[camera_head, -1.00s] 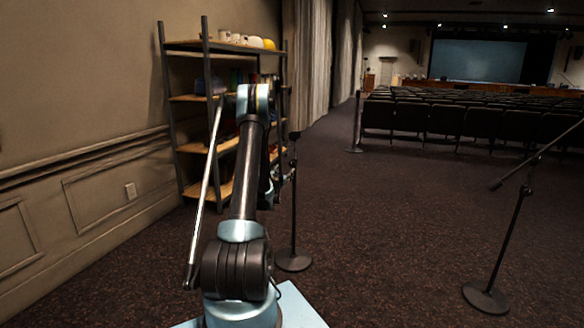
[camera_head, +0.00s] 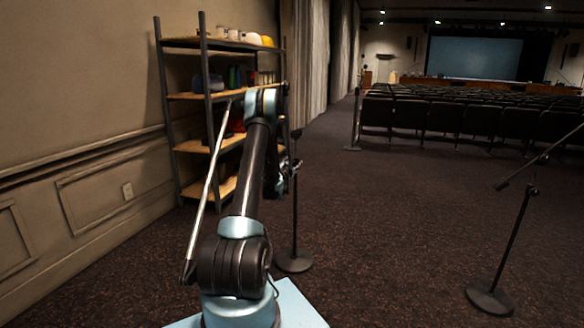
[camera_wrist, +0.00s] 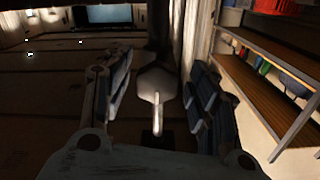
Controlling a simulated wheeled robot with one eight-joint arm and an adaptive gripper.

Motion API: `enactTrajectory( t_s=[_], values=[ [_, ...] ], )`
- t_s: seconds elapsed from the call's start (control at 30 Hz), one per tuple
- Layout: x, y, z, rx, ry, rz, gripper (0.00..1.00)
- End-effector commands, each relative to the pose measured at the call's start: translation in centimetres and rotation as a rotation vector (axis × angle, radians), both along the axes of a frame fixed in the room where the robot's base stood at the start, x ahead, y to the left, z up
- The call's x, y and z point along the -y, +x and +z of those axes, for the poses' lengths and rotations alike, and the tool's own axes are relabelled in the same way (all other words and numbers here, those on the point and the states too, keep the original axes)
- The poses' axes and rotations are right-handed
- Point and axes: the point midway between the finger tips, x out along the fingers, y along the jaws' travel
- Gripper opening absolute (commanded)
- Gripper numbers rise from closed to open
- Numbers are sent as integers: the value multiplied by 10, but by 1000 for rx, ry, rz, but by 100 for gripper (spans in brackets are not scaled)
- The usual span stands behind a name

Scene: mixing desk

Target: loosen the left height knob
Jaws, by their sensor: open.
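The left microphone stand (camera_head: 295,225) stands upright on a round base just beyond my arm in the head view. My gripper (camera_head: 285,182) is beside its pole at about mid-height, partly hidden by my arm. In the wrist view my gripper (camera_wrist: 155,98) is open, with one finger on each side of a pale grey, faceted knob-like piece (camera_wrist: 158,82). A thin bright bar runs down from this piece. It appears to be the height knob; a gap shows on both sides, and I cannot tell its depth between the fingers.
A second microphone stand (camera_head: 512,235) with a boom stands at the right. A shelf (camera_head: 205,95) with cups and other items is against the left wall, behind my arm. Rows of dark chairs (camera_head: 480,118) fill the back. The carpet between the stands is clear.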

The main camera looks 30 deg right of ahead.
Motion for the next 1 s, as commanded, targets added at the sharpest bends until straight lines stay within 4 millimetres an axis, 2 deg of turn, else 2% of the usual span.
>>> enactTrajectory(
  t_s=[0.13,0.33,0.67,1.0],
  values=[
    [2,-1,0,0,0,-2,54],
    [3,-2,0,0,0,-4,9],
    [4,-2,0,-23,-20,-4,9],
    [4,-2,0,-173,-149,-3,9]
  ],
)
